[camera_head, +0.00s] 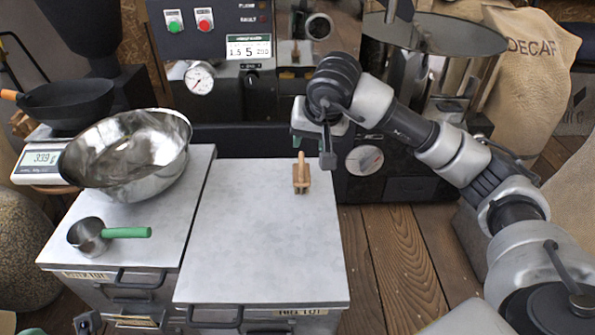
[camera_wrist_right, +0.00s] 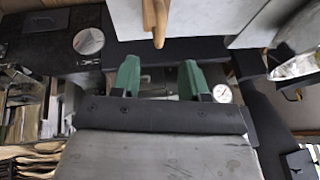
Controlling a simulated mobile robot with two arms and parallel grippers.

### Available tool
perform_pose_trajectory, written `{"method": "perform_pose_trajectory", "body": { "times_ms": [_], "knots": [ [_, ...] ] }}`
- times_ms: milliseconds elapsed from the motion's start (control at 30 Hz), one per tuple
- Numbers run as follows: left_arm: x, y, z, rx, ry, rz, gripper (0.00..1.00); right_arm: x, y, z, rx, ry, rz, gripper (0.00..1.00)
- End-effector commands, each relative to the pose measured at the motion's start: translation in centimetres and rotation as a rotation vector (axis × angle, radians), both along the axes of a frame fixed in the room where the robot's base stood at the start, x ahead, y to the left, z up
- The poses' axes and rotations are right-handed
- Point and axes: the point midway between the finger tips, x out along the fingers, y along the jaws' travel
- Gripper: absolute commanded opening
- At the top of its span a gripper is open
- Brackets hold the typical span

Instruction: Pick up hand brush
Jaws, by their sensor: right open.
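The hand brush (camera_head: 301,177) has a light wooden handle and lies on the grey top of the right-hand cabinet (camera_head: 260,235), towards its back edge. In the right wrist view its wooden handle (camera_wrist_right: 156,20) shows at the top, beyond the fingertips. My right gripper (camera_head: 316,135) is above and just behind the brush in the head view, apart from it. In the right wrist view its two green fingers (camera_wrist_right: 159,78) are spread with nothing between them.
A steel bowl (camera_head: 128,153) and a green-handled scoop (camera_head: 90,236) are on the left cabinet top. A scale (camera_head: 40,165) with a dark pan stands behind. A roasting machine with gauges (camera_head: 200,78) stands at the back. The cabinet top around the brush is clear.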

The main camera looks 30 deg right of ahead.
Motion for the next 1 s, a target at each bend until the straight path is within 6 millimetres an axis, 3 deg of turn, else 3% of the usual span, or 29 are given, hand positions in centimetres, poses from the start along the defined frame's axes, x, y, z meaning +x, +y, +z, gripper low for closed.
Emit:
{"method": "perform_pose_trajectory", "body": {
  "times_ms": [100,300,600,933,1000],
  "knots": [
    [0.0,0.0,-1.0,0.001,-0.001,0.000,0.40,0.8,0.1,-2.3,0.004,0.003,-0.002,0.44],
    [0.2,0.0,-1.4,0.001,-0.012,0.000,0.40,1.8,0.1,-4.3,0.005,0.001,0.000,0.44],
    [1.2,-0.2,-0.5,0.008,-0.088,0.005,0.40,3.3,0.1,-8.1,0.006,0.002,0.001,0.44],
    [1.3,-0.3,-0.1,0.009,-0.098,0.005,0.40,3.7,0.0,-8.5,0.005,0.001,0.000,0.44],
    [1.3,-0.3,-0.1,0.009,-0.098,0.005,0.40,3.7,0.0,-8.5,0.005,0.001,0.000,0.35]
  ]
}}
